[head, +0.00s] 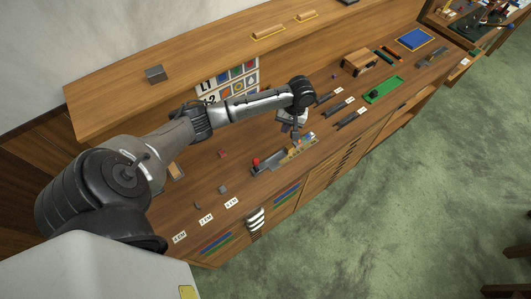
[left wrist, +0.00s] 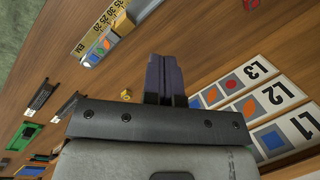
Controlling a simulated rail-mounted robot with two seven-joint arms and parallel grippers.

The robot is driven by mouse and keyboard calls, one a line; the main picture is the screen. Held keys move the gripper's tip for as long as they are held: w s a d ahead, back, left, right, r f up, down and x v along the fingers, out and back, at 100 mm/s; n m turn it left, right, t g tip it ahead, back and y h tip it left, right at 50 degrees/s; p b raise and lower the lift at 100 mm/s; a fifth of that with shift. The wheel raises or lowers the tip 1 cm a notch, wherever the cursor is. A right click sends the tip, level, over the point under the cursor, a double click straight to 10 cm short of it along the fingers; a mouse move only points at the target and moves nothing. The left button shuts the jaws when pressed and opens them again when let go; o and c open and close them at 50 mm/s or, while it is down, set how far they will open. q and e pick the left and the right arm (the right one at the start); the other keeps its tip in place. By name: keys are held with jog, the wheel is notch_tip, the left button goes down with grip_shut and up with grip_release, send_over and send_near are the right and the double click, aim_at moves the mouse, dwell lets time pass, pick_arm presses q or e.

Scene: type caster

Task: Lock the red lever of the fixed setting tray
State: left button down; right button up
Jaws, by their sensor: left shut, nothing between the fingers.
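The setting tray (head: 272,165) lies on the wooden bench, a dark, long tray with a yellowish scale strip. A red knob (head: 256,161) stands up at its left end; I take it to be the red lever, and its exact position is too small to tell. My left gripper (head: 297,137) is over the tray's right half, away from the red knob. In the left wrist view its fingers (left wrist: 164,78) are shut together and empty. My right gripper is not in view.
A chart (head: 232,80) with colored symbols stands behind the tray. A small red block (head: 222,153) lies left of the gripper. Dark labelled holders (head: 340,107) and a green tray (head: 383,90) lie to the right. Bare wood surrounds the tray's left end.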

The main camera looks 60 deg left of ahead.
aim_at(256, 164)
pick_arm(q)
jog(key=shift+s+d+n+g+h, duration=0.15)
jog(key=shift+s+n+g, duration=0.2)
jog(key=shift+n, duration=1.2)
jog(key=shift+s+d+n+g+h, duration=0.1)
jog(key=shift+s+n+g+h, duration=0.25)
jog(key=shift+n, duration=1.25)
jog(key=shift+s+d+n+g, duration=0.2)
jog(key=shift+s+n, duration=0.2)
jog(key=shift+n, duration=1.15)
jog(key=x, duration=0.3)
jog(key=s+p+x, duration=0.1)
jog(key=x, duration=0.3)
jog(key=s+r+x, duration=0.1)
jog(key=x, duration=0.3)
jog(key=shift+s+d+p, duration=0.1)
jog(key=shift+s+p, duration=0.05)
jog(key=shift+p, duration=0.2)
jog(key=shift+s+d, duration=0.1)
jog(key=shift+s, duration=0.45)
